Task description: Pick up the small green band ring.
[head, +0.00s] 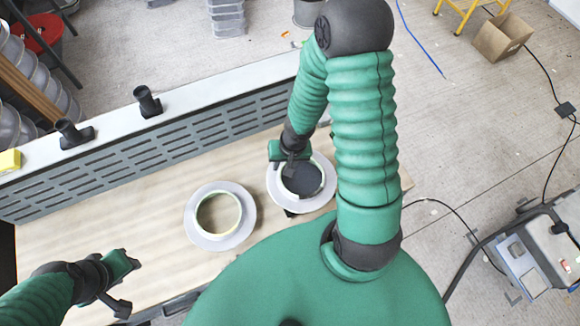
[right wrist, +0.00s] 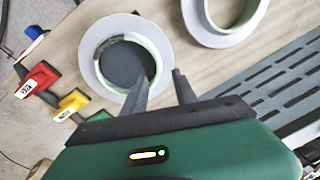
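Two flat pale grey flanged rings, each with a pale green band around its centre hole, lie on the wooden table. The right ring (head: 275,197) has a dark centre; it also shows in the right wrist view (right wrist: 91,72) with its green band (right wrist: 157,54). The left ring (head: 247,229) has a wood-coloured centre and is partly cut off in the right wrist view (right wrist: 194,24). My right gripper (right wrist: 160,76) is open and empty, with one finger overlapping the right ring's near edge in view.
A slotted grey panel (head: 165,155) stands along the table's back, with black fittings (head: 147,101) on its ledge. Red (right wrist: 38,79) and yellow (right wrist: 71,103) clamp-like handles sit near the right ring. Bare table (head: 110,225) lies left of the rings.

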